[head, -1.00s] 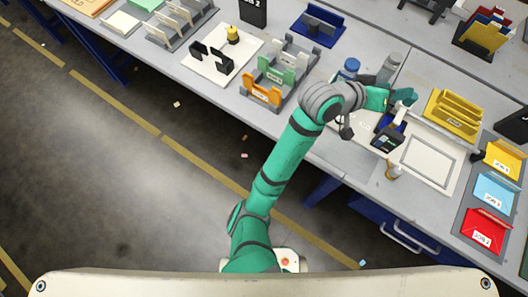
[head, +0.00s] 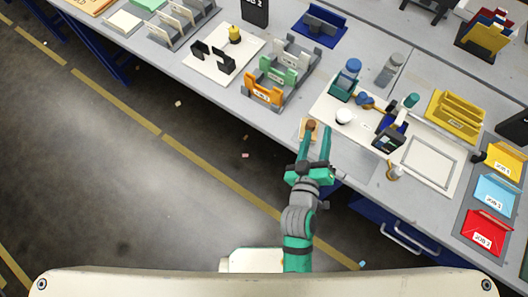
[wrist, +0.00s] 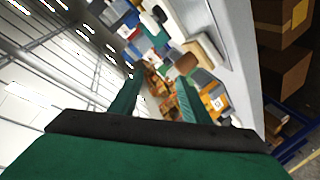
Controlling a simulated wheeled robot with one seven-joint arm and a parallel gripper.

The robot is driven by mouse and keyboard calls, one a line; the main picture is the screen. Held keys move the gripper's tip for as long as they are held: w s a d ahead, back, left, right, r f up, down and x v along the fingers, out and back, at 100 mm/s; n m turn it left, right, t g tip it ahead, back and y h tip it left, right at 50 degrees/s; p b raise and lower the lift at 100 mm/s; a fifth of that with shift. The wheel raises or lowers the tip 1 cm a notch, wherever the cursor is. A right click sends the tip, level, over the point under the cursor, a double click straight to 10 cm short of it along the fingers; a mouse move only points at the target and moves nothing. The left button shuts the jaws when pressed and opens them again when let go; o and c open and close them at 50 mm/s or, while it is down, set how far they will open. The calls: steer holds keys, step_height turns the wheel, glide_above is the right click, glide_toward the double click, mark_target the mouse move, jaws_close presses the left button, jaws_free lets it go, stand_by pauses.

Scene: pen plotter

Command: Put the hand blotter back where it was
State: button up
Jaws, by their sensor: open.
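The hand blotter (head: 304,134) sits at the front edge of the table, a pale block with a brown knob on top. Its brown knob (wrist: 187,64) also shows in the wrist view, just beyond the tip of the finger on the right. My gripper (head: 318,137) is open and empty, with its fingers pointing toward the back of the table. The finger on the left overlaps the blotter in the head view; I cannot tell whether they touch. The fingers partly hide the blotter's base.
A white board (head: 330,108) behind the gripper carries a blue-capped bottle (head: 351,72), a white round item (head: 344,116) and a dark device (head: 388,138). An orange-and-green rack (head: 262,91) stands to the left. A grey plate (head: 352,160) lies to the right.

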steer(key=s+a+f+m+y, duration=0.1)
steer(key=s+a+m+y, duration=0.1)
steer(key=s+a, duration=0.5)
steer(key=s+a+f+m+y, duration=0.1)
steer(key=s+a+m+y, duration=0.1)
steer(key=s+a, duration=0.6)
steer(key=s+m, duration=0.1)
steer(key=s, duration=0.5)
steer(key=shift+a, duration=0.15)
